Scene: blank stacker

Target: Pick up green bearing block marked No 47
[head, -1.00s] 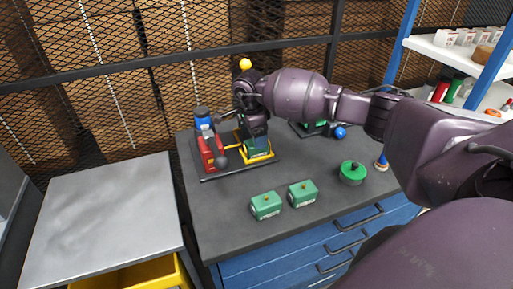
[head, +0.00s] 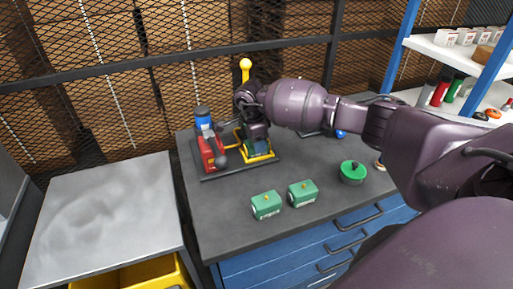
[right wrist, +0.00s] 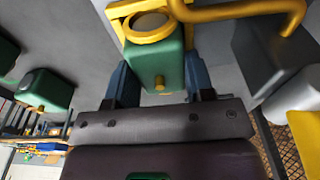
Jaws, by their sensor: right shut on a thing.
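My right gripper (head: 257,146) is down at the yellow fixture (head: 262,158) on the workbench. In the right wrist view its two blue-grey fingers (right wrist: 158,80) are shut on the sides of a green block (right wrist: 153,62) with a small brass knob. A yellow ring and yellow frame (right wrist: 235,12) are right beside this block. Two similar green blocks, a left one (head: 266,205) and a right one (head: 303,193), stand on the bench front. No number can be read on any block. My left gripper is out of view.
A red machine with a blue top (head: 207,148) stands just left of the gripper. A yellow-knobbed lever (head: 245,66) rises behind it. A green round part (head: 353,173) lies to the right. A bare metal table (head: 100,215) is at left.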

